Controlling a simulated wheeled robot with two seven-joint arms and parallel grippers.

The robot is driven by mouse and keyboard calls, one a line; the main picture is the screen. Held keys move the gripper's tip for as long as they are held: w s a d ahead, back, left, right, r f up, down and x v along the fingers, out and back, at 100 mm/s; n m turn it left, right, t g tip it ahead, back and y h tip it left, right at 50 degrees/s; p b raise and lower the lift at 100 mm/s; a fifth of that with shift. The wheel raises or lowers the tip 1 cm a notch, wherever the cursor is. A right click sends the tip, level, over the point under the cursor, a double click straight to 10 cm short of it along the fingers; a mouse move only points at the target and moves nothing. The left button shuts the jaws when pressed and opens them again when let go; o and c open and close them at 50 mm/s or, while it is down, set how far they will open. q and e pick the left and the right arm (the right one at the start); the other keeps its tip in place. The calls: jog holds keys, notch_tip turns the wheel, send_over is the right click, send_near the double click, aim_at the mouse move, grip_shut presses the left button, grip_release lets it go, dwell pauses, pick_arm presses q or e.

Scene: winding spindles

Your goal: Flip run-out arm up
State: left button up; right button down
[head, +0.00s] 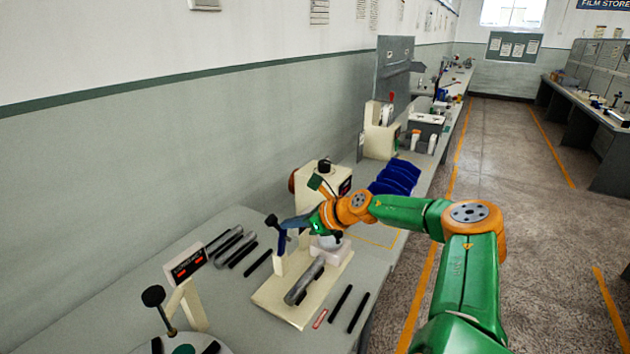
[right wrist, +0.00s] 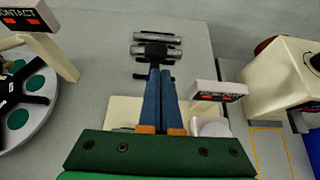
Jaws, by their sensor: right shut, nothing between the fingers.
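A black-knobbed lever (head: 271,220) stands near upright at the left side of the cream winding fixture (head: 270,298); I take it for the run-out arm. Its dark stem runs down to the fixture. My right gripper (head: 285,223) reaches in from the right, its blue fingers shut and empty, with the tips at the knob. In the right wrist view the fingers (right wrist: 158,72) lie together and the black knob (right wrist: 156,49) shows just beyond their tips; the stem is hidden behind them. I cannot tell whether they touch. A silver cylinder (head: 304,281) lies on the fixture. My left gripper is not in view.
A CONTACT display (head: 187,262) and a round plate with green pads (right wrist: 27,103) are at the left. Dark and silver rods (head: 232,246) lie behind. A cream motor housing (head: 312,187) and blue bins (head: 397,177) stand farther back. Black rods (head: 358,312) lie near the bench's right edge.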

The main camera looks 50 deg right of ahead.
pick_arm(q)
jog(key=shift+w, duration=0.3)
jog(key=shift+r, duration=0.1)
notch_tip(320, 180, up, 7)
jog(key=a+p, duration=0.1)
jog(key=p, duration=0.6)
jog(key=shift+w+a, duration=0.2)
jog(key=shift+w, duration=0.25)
pick_arm(e)
notch_tip(320, 180, up, 10)
jog(key=w, duration=0.1)
jog(key=shift+w+a, duration=0.15)
jog(key=shift+w, duration=0.25)
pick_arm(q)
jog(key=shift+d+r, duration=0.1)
pick_arm(e)
jog(key=shift+f, duration=0.1)
